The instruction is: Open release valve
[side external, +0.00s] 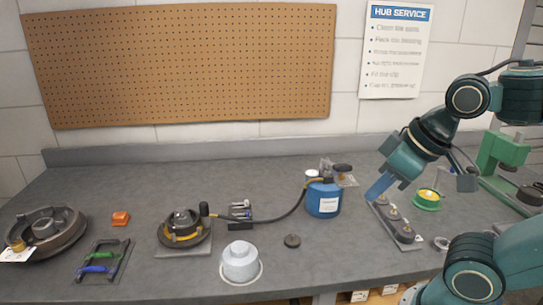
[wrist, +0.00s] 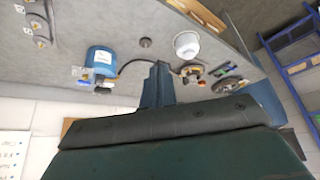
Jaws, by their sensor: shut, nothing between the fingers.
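A blue tank (side external: 324,200) with a white label stands on the grey bench; it also shows in the wrist view (wrist: 101,61). A hose (side external: 280,217) runs from the tank to a dark hub (side external: 184,229). My gripper (side external: 373,194) has blue fingers, is shut and empty, and points down to the right of the tank, apart from it. The fingers also show in the wrist view (wrist: 159,70).
A grey plate with several round studs (side external: 398,224) lies just below my gripper. A green-and-yellow dish (side external: 427,200) and green press (side external: 499,153) stand to the right. A white pot (side external: 240,262) and small black knob (side external: 292,240) stand in front.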

